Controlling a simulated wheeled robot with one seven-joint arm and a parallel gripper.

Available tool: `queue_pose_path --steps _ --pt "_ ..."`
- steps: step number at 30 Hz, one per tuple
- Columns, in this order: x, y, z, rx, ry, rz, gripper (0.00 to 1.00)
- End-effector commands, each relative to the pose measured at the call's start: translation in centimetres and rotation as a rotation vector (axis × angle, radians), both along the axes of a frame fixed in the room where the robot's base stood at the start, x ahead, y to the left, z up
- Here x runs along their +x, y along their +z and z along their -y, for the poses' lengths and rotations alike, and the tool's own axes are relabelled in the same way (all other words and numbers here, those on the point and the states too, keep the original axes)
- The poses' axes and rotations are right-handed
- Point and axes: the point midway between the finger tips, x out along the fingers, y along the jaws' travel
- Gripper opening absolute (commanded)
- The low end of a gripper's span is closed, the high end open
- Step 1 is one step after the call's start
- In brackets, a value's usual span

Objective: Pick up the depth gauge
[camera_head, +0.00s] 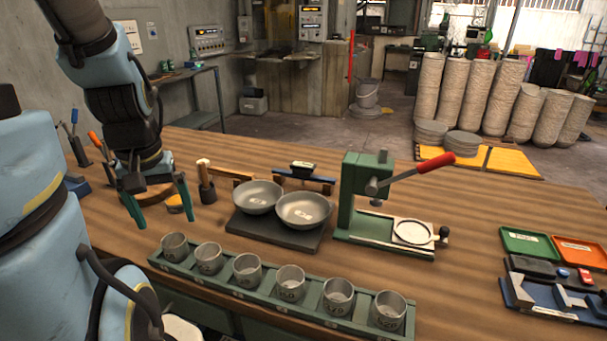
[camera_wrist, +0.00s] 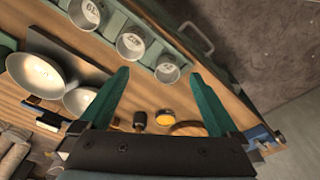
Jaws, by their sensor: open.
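A metal T-shaped tool, which looks like the depth gauge (camera_head: 562,297), lies on a blue holder (camera_head: 538,307) at the right edge of the table in the head view. I cannot be sure of its identity. It does not show clearly in the wrist view. My gripper (camera_head: 163,222) is at the far left, over the table, well apart from that holder. Its two teal fingers are spread, with nothing between them. The open fingers also show in the wrist view (camera_wrist: 158,80), above bare wood near the yellow round piece (camera_wrist: 165,118).
A green rack (camera_head: 226,281) of several metal cups runs along the front. Two bowls (camera_head: 303,209) sit on a dark base mid-table. A green press (camera_head: 368,205) with a red-handled lever stands right of them. Green (camera_head: 527,243) and orange trays lie behind the blue holder. Wood between press and trays is clear.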

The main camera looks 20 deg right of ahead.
Motion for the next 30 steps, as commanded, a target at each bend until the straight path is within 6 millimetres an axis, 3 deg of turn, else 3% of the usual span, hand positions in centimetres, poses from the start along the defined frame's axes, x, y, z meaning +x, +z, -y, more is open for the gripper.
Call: queue_pose_path --steps 4,8,12,18,24,27,30 --pt "2.1 0.0 1.2 -0.004 0.024 -0.006 0.82" --pt "7.1 0.1 4.6 -0.012 0.104 -0.025 0.82" --pt "13.1 0.1 10.7 -0.022 0.235 -0.055 0.82" --pt "19.5 -0.4 20.5 -0.032 0.458 -0.089 0.82" --pt "23.0 -1.3 29.8 -0.044 0.710 -0.116 0.82" --pt "23.8 -1.7 33.1 -0.047 0.821 -0.126 0.82" --pt "24.2 -1.9 35.1 -0.048 0.905 -0.133 0.82"
